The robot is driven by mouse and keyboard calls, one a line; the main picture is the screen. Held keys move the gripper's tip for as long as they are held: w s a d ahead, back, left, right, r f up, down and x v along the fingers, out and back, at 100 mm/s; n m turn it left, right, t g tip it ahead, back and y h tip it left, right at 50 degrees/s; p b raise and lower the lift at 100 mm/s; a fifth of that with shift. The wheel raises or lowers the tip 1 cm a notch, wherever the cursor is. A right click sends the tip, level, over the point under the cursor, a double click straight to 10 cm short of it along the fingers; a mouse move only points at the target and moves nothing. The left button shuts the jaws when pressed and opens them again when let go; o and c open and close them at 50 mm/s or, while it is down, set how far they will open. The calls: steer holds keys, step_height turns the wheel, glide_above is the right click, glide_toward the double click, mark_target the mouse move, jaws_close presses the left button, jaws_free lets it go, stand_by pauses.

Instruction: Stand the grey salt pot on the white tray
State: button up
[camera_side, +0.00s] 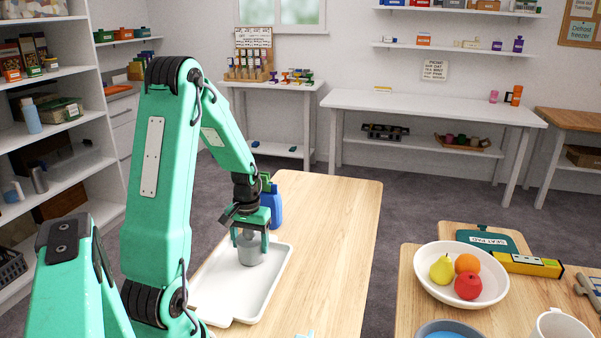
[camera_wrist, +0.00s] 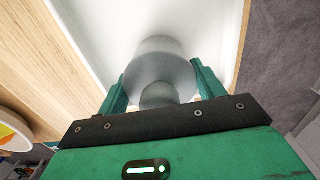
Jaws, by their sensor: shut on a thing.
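The grey salt pot (camera_side: 249,250) is upright between the fingers of my gripper (camera_side: 251,243), over the far part of the white tray (camera_side: 225,303). In the side view its base appears to be on the tray floor or just above it; I cannot tell which. In the wrist view the grey pot (camera_wrist: 160,66) sits between the two green fingers of my gripper (camera_wrist: 160,84), with the white tray (camera_wrist: 105,30) behind it. My gripper is shut on the pot. The fingers hide part of its upper sides.
The wooden table (camera_side: 330,240) is clear to the right of the tray. A blue bottle (camera_side: 275,207) is beyond the tray, close to my gripper. A separate table at right holds a white fruit bowl (camera_side: 437,285), a yellow level (camera_side: 525,265) and a white mug (camera_side: 562,326).

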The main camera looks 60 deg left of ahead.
steer(key=shift+f, duration=0.1)
steer(key=o, duration=1.1)
steer(key=shift+r, duration=6.15)
